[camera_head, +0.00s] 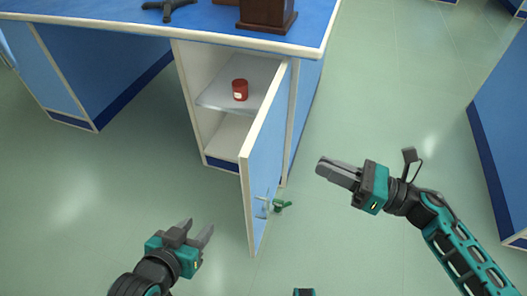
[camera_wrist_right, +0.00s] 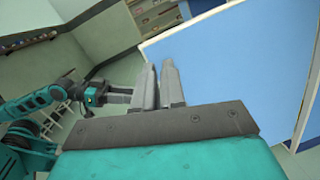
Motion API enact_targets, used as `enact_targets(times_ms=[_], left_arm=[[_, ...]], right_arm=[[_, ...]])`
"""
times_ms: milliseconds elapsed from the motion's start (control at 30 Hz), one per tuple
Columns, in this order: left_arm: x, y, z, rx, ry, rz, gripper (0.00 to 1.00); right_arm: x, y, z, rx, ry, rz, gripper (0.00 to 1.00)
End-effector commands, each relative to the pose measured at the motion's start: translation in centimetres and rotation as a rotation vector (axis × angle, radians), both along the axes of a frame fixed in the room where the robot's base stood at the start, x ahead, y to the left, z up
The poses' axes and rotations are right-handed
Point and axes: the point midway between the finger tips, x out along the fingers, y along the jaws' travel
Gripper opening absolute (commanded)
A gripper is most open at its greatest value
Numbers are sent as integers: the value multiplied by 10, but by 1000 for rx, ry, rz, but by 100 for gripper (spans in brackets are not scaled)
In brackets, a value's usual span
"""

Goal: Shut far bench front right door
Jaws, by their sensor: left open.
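The blue door (camera_head: 265,160) with pale edges stands wide open at the right side of the cabinet under the bench, its free edge pointing toward me. It has a small silver handle (camera_head: 262,208) low down. My right gripper (camera_head: 320,168) is to the right of the door, apart from it, with its fingers together and nothing between them. A large blue panel (camera_wrist_right: 235,65), apparently the door, fills the right of the right wrist view. My left gripper (camera_head: 200,229) is open and empty, to the left of the door's free edge.
A red jar (camera_head: 240,90) stands on the cabinet shelf (camera_head: 215,97). A small green object (camera_head: 282,205) shows beside the door's lower part. Another blue bench (camera_head: 505,135) stands at the right. Green floor is clear between.

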Motion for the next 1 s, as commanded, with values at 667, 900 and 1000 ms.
enact_targets(times_ms=[667,900,1000], left_arm=[[-4,3,0,8,8,-1,43],[-4,2,0,7,9,-1,43],[-4,2,0,6,9,0,43]], right_arm=[[10,69,-8,-171,-196,138,0],[22,110,-8,-172,-195,136,0],[25,120,-9,-174,-194,136,0]])
